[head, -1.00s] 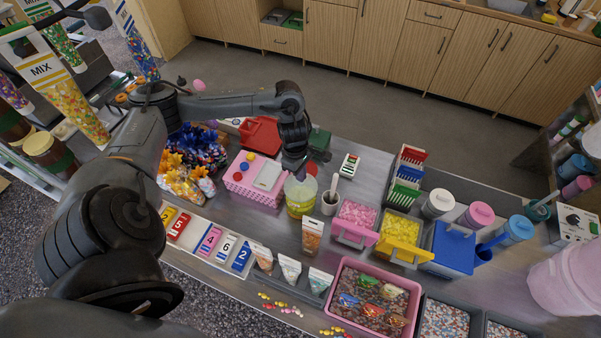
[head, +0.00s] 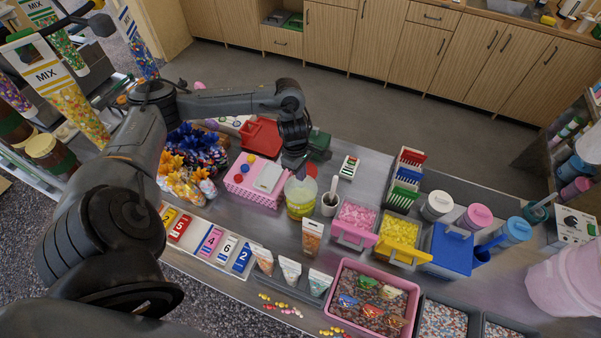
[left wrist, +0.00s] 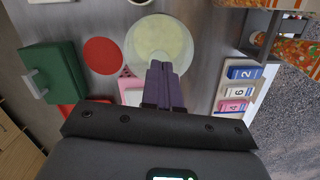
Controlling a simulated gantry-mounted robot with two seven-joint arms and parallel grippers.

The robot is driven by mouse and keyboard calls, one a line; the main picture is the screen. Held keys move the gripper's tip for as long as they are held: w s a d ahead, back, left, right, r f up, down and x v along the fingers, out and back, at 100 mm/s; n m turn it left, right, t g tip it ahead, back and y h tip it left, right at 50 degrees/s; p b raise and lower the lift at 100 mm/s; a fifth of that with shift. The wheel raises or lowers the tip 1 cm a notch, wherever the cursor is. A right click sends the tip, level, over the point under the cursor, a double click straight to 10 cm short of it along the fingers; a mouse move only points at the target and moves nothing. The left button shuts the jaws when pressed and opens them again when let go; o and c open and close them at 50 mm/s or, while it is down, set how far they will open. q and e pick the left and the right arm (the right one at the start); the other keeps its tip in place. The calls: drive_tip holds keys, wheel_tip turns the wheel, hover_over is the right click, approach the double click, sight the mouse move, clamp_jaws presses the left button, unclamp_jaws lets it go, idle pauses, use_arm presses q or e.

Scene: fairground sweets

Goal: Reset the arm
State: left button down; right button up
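My left arm reaches in from the left over the steel counter (head: 375,165). Its gripper (head: 294,166) points down above the back rim of a clear tub with yellow contents (head: 299,203). In the left wrist view the two dark purple fingers (left wrist: 163,70) lie together with nothing visible between them. There the tub (left wrist: 160,35) shows just beyond the fingertips. Whether the fingers touch the tub cannot be told. My right gripper is not in view.
A pink basket (head: 246,193) stands left of the tub and a grey cup with a scoop (head: 329,206) right of it. A green box (head: 318,146) and a red box (head: 262,138) stand behind. Pink (head: 354,222) and yellow (head: 403,235) sweet bins stand further right.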

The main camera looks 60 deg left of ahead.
use_arm(q)
drive_tip(key=shift+r+p, duration=1.35)
drive_tip(key=shift+r, duration=1.1)
